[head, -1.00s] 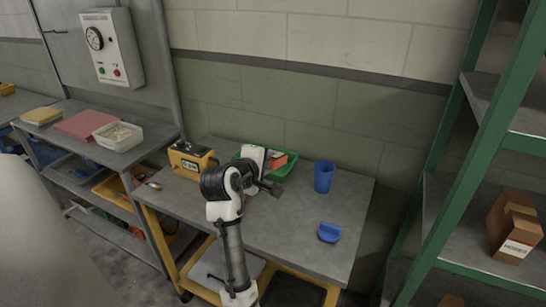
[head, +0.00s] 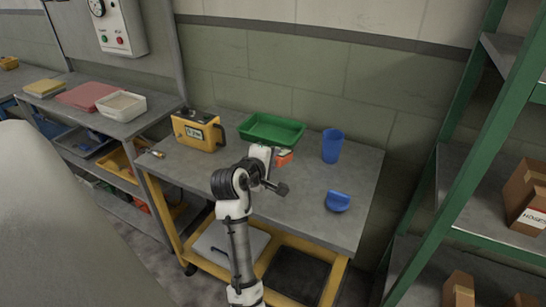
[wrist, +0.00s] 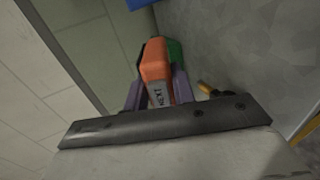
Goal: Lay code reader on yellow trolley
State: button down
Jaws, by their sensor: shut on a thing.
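An orange device with a dark, lettered side, which I take for the code reader (wrist: 157,62), is between the fingers of my gripper (wrist: 157,92) in the wrist view. The gripper is shut on it. In the head view the orange code reader (head: 285,158) shows just right of my white gripper (head: 275,157), partly hidden by it. It is over the grey top of the yellow-framed trolley (head: 230,174); I cannot tell how high above the top it is.
A green tray (head: 272,141) lies behind the code reader. A yellow instrument (head: 199,131) stands at the back left, a blue cup (head: 332,146) at the back right, a blue object (head: 338,202) at the right.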

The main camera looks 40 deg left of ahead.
jog(key=shift+f+b, duration=1.3)
jog(key=shift+f, duration=2.55)
jog(key=c, duration=1.1)
grip_release()
jog(key=b+v, duration=0.2)
jog(key=v, duration=1.2)
jog(key=shift+w+a, duration=0.1)
